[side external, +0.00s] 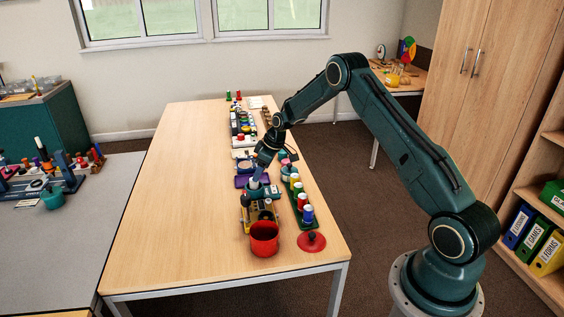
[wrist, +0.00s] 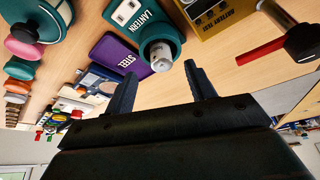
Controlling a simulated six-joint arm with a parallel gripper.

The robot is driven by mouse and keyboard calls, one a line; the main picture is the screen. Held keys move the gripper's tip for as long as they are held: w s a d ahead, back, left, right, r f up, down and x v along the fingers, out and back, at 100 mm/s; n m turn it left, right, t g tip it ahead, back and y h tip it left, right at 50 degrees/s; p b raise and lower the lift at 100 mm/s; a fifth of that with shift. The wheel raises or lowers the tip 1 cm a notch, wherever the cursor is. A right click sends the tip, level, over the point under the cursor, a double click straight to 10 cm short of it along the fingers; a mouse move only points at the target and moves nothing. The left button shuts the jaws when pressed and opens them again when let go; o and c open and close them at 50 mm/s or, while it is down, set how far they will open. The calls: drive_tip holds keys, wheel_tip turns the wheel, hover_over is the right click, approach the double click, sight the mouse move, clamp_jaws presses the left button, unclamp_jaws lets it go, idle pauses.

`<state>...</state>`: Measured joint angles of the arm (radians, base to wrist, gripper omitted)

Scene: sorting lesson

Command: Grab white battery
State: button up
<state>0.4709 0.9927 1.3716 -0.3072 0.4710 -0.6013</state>
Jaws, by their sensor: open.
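A white battery (wrist: 161,58) stands in the round socket of a teal holder marked LANTERN (wrist: 126,14) in the wrist view. Its pale end faces the camera. My gripper (wrist: 160,69) is open, with one dark finger to the left of the battery and one to the right. The battery shows in the gap near the fingertips; I cannot tell whether either finger touches it. In the side external view my gripper (side external: 258,172) points down over the row of items on the wooden table, and the battery is hard to make out there.
A yellow battery tester (wrist: 222,22) and a purple STEEL tray (wrist: 112,52) sit close to the holder. A red cup (side external: 264,240), a red lid (side external: 312,242) and a green rack (side external: 294,205) of bottles stand nearby. The table's left side (side external: 180,200) is clear.

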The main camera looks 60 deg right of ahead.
drive_tip(key=shift+x, duration=2.35)
drive_tip(key=shift+w+a+r, duration=0.1)
drive_tip(key=shift+r, duration=0.05)
drive_tip(key=c, duration=1.1)
drive_tip(key=shift+c, duration=0.2)
drive_tip(key=shift+r, duration=0.2)
wheel_tip(320, 180, up, 20)
drive_tip(key=shift+f, duration=0.15)
